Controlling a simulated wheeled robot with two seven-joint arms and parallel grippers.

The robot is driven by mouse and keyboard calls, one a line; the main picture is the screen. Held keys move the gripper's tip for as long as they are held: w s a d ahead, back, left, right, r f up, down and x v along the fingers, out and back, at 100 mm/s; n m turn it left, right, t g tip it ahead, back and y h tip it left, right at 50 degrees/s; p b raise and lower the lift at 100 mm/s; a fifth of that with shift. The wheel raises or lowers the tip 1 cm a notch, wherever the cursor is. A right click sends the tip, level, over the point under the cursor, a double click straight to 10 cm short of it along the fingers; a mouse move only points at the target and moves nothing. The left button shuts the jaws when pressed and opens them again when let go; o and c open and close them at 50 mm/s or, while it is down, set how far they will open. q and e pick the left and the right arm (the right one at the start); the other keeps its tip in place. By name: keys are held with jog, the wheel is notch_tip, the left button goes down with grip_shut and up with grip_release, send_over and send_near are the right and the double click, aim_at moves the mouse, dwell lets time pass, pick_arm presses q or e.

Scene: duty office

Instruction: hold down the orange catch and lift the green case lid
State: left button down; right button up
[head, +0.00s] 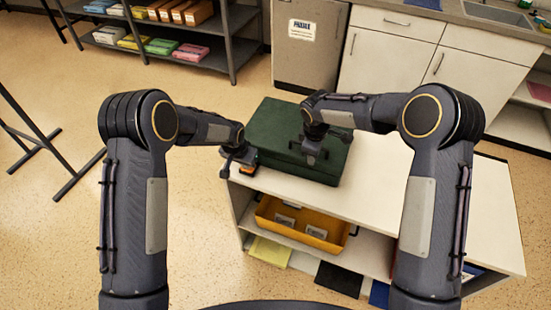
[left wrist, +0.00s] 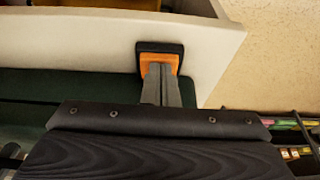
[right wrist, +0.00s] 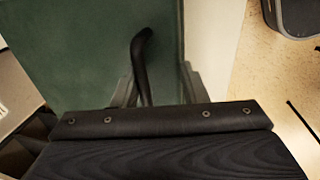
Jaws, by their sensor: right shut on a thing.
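The green case (head: 276,120) stands on the white-topped cabinet, and its lid looks down. The orange catch (left wrist: 158,61) in a black surround shows in the left wrist view, by the case's left end. My left gripper (head: 236,166) has its fingers together, and their tips (left wrist: 160,72) are at the orange catch; whether it is pressed in I cannot tell. My right gripper (head: 312,152) is over the case's front part, shut on a black curved handle (right wrist: 142,52) that rises between its fingers. The gripper hides part of the case front.
The cabinet top (head: 400,190) is clear to the right. A yellow tray (head: 290,236) with small items sits on the shelf below. Behind are white kitchen units (head: 390,60) and a dark shelf rack (head: 232,50). A dark metal frame (head: 60,150) stands at left.

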jog(key=shift+w+r, duration=0.2)
jog(key=shift+r, duration=0.1)
jog(key=shift+w+d+r, duration=0.15)
jog(key=shift+w+r, duration=0.05)
jog(key=shift+r, duration=0.4)
jog(key=shift+w+r, duration=0.1)
jog(key=shift+r, duration=0.2)
jog(key=shift+o, duration=0.2)
jog(key=shift+w+d+r+g, duration=0.2)
jog(key=shift+r+g, duration=0.1)
jog(key=shift+r, duration=0.35)
jog(key=shift+w+d+r, duration=0.1)
jog(key=shift+w+r, duration=0.25)
jog(key=shift+r, duration=0.2)
dwell(0.3)
pick_arm(q)
jog(key=shift+r, duration=0.1)
notch_tip(320, 180, up, 7)
dwell(1.3)
